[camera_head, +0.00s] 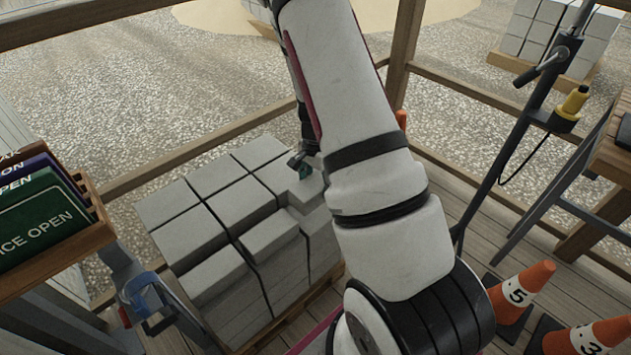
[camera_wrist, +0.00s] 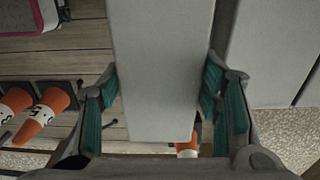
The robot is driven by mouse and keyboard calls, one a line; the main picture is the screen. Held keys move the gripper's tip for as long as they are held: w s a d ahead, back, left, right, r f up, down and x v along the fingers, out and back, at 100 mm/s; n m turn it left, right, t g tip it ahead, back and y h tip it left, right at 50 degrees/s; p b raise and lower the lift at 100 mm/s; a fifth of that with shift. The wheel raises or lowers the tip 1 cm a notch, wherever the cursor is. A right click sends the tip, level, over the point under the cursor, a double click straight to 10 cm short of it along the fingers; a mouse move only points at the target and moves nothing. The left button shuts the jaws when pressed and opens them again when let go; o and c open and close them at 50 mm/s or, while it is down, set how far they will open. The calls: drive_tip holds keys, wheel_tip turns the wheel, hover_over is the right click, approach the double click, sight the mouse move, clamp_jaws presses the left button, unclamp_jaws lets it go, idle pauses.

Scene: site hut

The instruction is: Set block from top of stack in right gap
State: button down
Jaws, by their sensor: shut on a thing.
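A stack of pale grey blocks (camera_head: 195,240) stands left of centre in the head view, with uneven heights along its front and right top edges. My gripper (camera_head: 303,170) is over the stack's right side, partly hidden by my arm. In the wrist view my gripper (camera_wrist: 162,95) is shut on a long grey block (camera_wrist: 160,45), with teal pads on both sides of it. More grey blocks (camera_wrist: 275,50) lie to the right of the held block there. The right gap cannot be made out; my arm covers part of the stack's right side.
A sign rack (camera_head: 60,260) stands at the left. Orange numbered cones (camera_head: 520,290) stand at lower right on the plank floor. A dark pole stand (camera_head: 520,120) and a wooden bench (camera_head: 610,160) are at the right. Wooden rails (camera_head: 200,145) run behind the stack.

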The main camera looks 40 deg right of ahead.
drive_tip(key=shift+f+b, duration=2.2)
drive_tip(key=shift+f, duration=0.65)
drive_tip(key=shift+c, duration=2.3)
unclamp_jaws()
wheel_tip(320, 180, up, 12)
